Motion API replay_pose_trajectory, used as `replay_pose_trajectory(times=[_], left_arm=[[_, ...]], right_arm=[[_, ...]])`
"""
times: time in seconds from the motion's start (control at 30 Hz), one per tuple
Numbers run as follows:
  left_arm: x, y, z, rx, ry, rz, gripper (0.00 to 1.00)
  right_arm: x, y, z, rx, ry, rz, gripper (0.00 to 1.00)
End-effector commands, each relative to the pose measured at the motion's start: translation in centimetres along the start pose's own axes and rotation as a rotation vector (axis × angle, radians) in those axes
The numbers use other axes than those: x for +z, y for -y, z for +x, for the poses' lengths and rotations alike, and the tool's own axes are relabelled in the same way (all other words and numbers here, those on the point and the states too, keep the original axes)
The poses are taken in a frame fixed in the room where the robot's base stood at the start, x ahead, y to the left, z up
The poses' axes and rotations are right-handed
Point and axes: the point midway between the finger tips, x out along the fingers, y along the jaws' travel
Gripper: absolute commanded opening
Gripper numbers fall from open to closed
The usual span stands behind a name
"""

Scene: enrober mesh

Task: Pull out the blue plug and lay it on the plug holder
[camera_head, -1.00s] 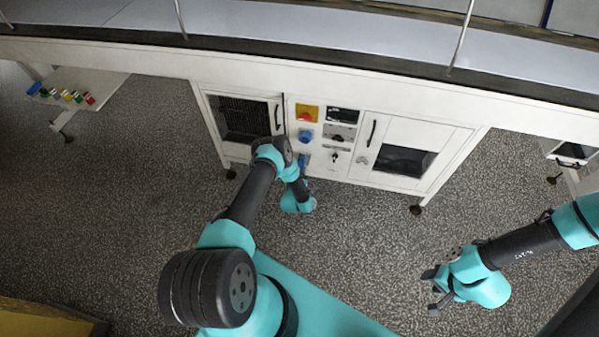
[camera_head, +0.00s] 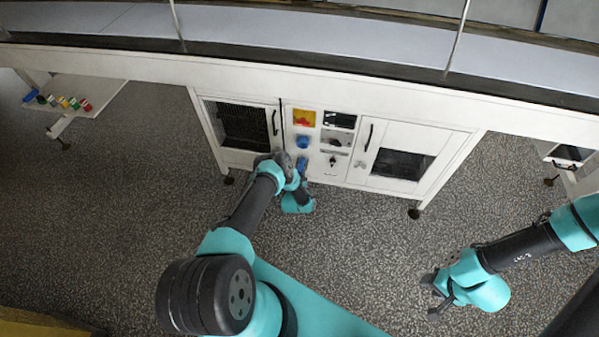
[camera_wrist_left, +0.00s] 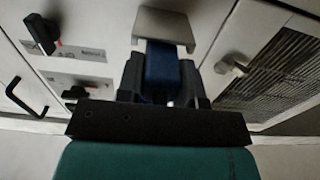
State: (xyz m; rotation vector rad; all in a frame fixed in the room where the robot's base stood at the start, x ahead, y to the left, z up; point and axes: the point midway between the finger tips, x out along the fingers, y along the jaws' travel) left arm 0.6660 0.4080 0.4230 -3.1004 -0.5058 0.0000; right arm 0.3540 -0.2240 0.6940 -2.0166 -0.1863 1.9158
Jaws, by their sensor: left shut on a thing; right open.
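The blue plug (camera_wrist_left: 163,62) sits between the dark fingers of my left gripper (camera_wrist_left: 161,80) in the left wrist view, its upper end against a pale metal bracket or socket cover (camera_wrist_left: 165,25). My left gripper is shut on it, in front of the white cabinet. In the head view a blue piece, probably this plug (camera_head: 302,163), shows beside my left gripper (camera_head: 299,172), which the wrist partly hides. My right gripper (camera_head: 434,293) is open and empty over the floor at the right. I cannot identify the plug holder with certainty.
The cabinet has a round blue fitting (camera_head: 303,141), a red knob on a yellow plate (camera_head: 304,118), a switch panel (camera_head: 334,142) and doors with black handles. A side shelf (camera_head: 95,92) at the far left carries several small coloured items. The floor between is clear.

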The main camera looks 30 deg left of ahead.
Motion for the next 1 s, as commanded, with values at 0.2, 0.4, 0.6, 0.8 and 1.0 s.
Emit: replay_pose_trajectory(times=[0.2,0.4,0.6,0.8,1.0], left_arm=[[-0.1,0.0,0.1,0.0,-0.002,0.0,0.37],[0.0,0.0,0.0,0.0,-0.001,0.0,0.56],[0.0,0.0,0.0,0.0,0.0,0.0,0.64],[0.1,0.0,-0.2,0.0,0.002,0.0,0.64],[0.1,0.0,-1.6,0.0,0.003,-0.001,0.64]], right_arm=[[0.0,0.0,0.0,0.0,0.0,0.0,0.43],[0.0,0.0,0.0,0.0,0.0,0.0,0.43],[0.0,0.0,0.0,0.0,0.0,0.0,0.43],[0.0,0.0,0.0,0.0,0.0,0.0,0.43],[0.0,0.0,0.0,0.0,0.0,0.0,0.43]])
